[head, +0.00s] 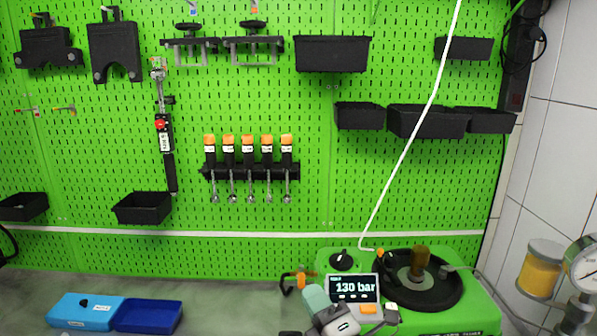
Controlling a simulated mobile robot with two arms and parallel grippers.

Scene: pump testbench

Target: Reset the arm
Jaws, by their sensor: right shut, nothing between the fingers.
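My right arm shows at the bottom centre of the head view, with grey and teal housing. Its gripper (340,316) is shut and empty, in front of the green test bench unit (450,323). It overlaps the area just below the unit's display (354,287), which reads 130 bar. The fingertips are small and hard to make out. I cannot tell whether the gripper touches the unit. My left gripper is not in view.
The green unit carries a black round plate (440,295) and a black knob (343,259). A blue case (85,312) and a dark blue tray (148,316) lie on the grey worktop (225,300) at left. A green pegboard with black bins (332,54) stands behind. A yellow-filled jar (541,270) is at right.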

